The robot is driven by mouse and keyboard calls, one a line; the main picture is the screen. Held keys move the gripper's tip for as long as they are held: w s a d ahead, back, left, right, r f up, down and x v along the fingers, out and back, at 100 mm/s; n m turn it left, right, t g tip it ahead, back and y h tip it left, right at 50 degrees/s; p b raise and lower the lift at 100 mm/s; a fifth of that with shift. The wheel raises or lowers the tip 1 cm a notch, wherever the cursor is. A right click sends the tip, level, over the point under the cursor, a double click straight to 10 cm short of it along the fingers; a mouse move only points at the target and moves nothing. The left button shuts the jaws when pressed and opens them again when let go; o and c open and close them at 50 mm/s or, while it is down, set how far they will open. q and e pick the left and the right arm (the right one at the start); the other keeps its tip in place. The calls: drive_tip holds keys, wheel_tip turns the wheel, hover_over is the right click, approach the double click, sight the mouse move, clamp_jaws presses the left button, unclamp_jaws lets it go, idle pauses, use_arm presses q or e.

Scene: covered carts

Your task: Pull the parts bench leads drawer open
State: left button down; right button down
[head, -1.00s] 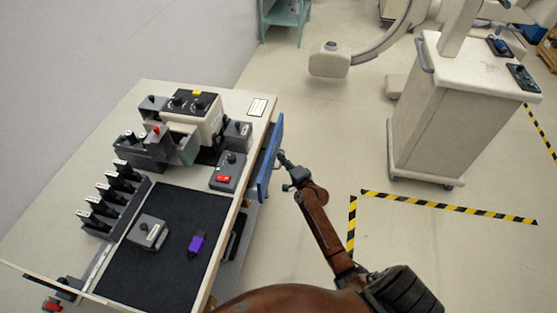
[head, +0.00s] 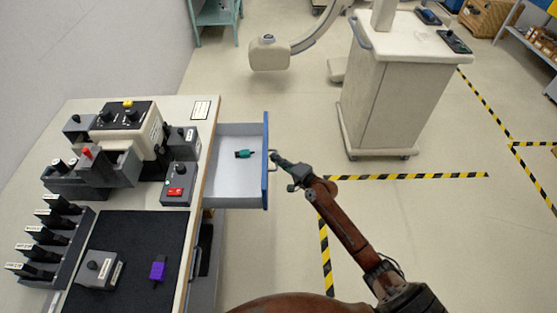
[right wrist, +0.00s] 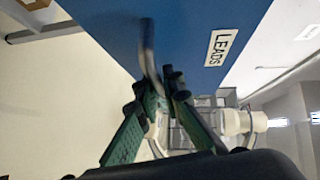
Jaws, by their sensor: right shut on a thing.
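The leads drawer (head: 228,187) stands pulled well out from the right side of the parts bench (head: 198,112) in the head view. Its blue front (head: 265,165) carries a bar handle, and a green connector (head: 244,154) lies inside on the pale floor. My right gripper (head: 278,160) is at the outer side of the front, shut on the drawer handle. In the right wrist view the green fingers (right wrist: 160,85) close around the grey handle (right wrist: 147,50), beside the white LEADS label (right wrist: 222,45). My left gripper is not in view.
The bench top holds a dark mat (head: 130,235), a purple item (head: 158,268), a red-switch box (head: 176,185) and a rack of black tools (head: 45,240). A white cart (head: 385,100) stands on the floor at upper right. Floor right of the drawer is clear, with striped tape.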

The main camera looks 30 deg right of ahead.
drive_tip(key=shift+d, duration=0.15)
drive_tip(key=c, duration=2.3)
unclamp_jaws()
drive_tip(key=shift+c, duration=0.2)
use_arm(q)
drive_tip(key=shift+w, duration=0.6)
use_arm(e)
drive_tip(key=shift+s, duration=0.1)
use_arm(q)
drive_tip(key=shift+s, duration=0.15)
use_arm(e)
drive_tip(key=v, duration=1.1)
drive_tip(key=shift+s, duration=0.35)
drive_tip(key=shift+d+r, duration=0.1)
